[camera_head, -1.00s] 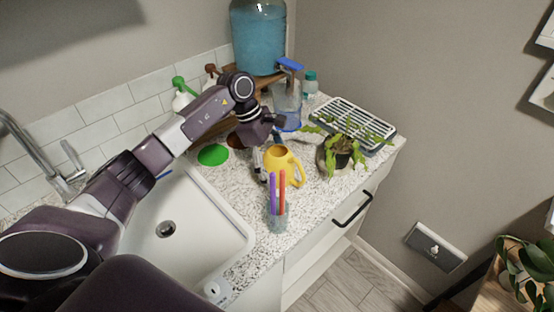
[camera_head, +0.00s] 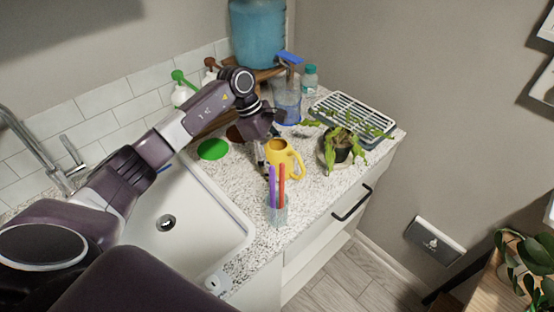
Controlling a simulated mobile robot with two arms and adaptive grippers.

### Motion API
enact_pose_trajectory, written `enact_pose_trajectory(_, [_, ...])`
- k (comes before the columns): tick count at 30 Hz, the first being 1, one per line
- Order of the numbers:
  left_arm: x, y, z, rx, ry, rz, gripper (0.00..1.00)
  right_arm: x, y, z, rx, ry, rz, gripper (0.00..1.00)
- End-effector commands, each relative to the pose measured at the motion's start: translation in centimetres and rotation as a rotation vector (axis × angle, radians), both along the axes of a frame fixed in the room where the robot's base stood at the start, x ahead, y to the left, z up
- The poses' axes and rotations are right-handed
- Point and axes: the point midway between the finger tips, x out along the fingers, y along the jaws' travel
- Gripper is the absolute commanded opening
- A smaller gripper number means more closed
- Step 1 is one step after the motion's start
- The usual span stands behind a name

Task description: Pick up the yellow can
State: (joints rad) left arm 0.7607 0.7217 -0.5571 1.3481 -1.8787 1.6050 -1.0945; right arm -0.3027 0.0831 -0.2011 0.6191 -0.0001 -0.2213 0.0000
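The yellow can (camera_head: 281,158) stands upright on the speckled counter, with its opening at the top and its handle on the right. My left gripper (camera_head: 263,164) points down right beside the can's left side. Its fingers are small and partly dark in the picture, so I cannot tell whether they touch the can or how far apart they are. My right gripper is not in view.
A clear cup with purple and red pens (camera_head: 277,205) stands in front of the can. A potted plant (camera_head: 342,148) is to its right, a blue-topped spray bottle (camera_head: 287,98) behind. A white sink (camera_head: 190,215) lies to the left.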

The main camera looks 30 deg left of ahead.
Motion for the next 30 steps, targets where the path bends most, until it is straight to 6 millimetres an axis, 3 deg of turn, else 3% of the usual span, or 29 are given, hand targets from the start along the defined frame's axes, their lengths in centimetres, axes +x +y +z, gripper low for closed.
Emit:
enact_pose_trajectory(8, [0.1,0.0,2.6,0.001,-0.006,-0.001,0.39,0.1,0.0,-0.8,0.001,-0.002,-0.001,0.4])
enact_pose_trajectory(21, [0.1,0.0,13.8,-0.001,-0.008,-0.001,0.39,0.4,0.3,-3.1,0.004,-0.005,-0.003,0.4])
enact_pose_trajectory(30, [0.1,0.0,18.7,-0.001,-0.002,0.0,0.39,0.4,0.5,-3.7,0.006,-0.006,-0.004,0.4])
